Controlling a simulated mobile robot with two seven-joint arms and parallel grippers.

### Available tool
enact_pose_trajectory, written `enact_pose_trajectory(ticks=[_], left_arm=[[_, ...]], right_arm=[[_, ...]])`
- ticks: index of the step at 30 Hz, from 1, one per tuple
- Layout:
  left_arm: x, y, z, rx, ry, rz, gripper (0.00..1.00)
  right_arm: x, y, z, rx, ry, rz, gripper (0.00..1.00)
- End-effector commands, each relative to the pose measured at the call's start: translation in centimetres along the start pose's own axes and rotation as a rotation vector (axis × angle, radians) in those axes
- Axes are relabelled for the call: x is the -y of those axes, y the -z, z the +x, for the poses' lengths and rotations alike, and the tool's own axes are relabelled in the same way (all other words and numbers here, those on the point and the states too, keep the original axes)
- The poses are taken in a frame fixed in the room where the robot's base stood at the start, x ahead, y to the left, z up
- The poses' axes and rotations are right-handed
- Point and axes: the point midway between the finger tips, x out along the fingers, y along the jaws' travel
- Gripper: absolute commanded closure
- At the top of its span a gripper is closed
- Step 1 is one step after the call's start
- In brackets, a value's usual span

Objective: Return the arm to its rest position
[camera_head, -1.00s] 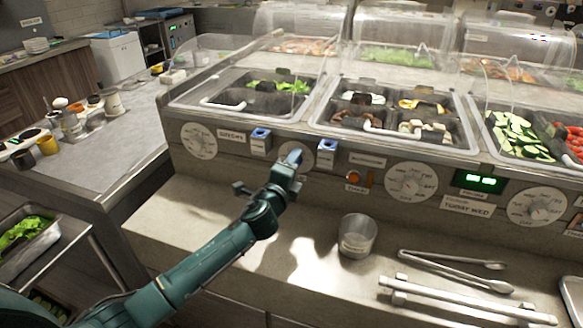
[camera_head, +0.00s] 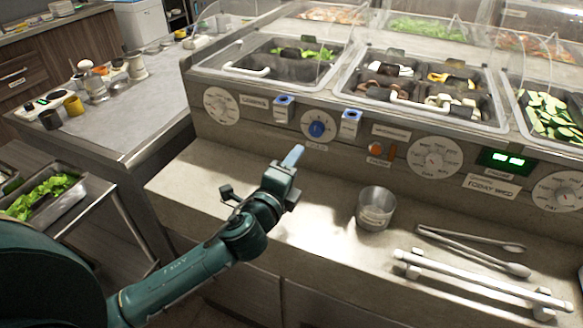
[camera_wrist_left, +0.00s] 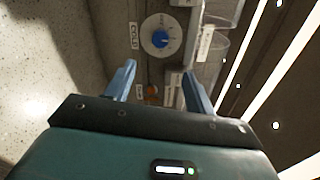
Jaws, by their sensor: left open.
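My left arm comes in from the left, and its left gripper (camera_head: 293,157) is over the counter, in front of the control panel and below the blue-centred dial (camera_head: 317,129). In the left wrist view the two blue fingers (camera_wrist_left: 158,85) stand wide apart with nothing between them. The same dial (camera_wrist_left: 160,41) shows beyond the fingertips, apart from them. My right gripper is in neither view.
Tongs (camera_head: 470,240) and a metal rail (camera_head: 480,280) lie further right. Food wells (camera_head: 425,85) with clear covers rise behind the panel. A lettuce tray (camera_head: 75,205) is at left.

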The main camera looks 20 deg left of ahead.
Motion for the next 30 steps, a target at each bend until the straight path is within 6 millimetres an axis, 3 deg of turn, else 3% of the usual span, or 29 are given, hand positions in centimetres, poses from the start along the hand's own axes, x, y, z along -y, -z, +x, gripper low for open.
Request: enact_pose_trajectory(ticks=[14,17,20,24,30], left_arm=[[-0.1,0.0,-0.2,0.002,-0.003,-0.006,0.45],[-1.2,-0.2,-1.1,0.031,-0.062,-0.107,0.45],[-4.3,-0.7,-4.0,0.119,-0.224,-0.372,0.45],[-9.6,-0.8,-10.1,0.3,-0.509,-0.785,0.45],[-13.3,0.1,-17.3,0.501,-0.781,-1.116,0.45]], right_arm=[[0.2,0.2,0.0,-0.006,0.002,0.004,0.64],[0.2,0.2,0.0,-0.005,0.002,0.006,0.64],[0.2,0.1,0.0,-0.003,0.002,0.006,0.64],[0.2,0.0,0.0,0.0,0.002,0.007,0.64],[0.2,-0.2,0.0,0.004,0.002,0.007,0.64]])
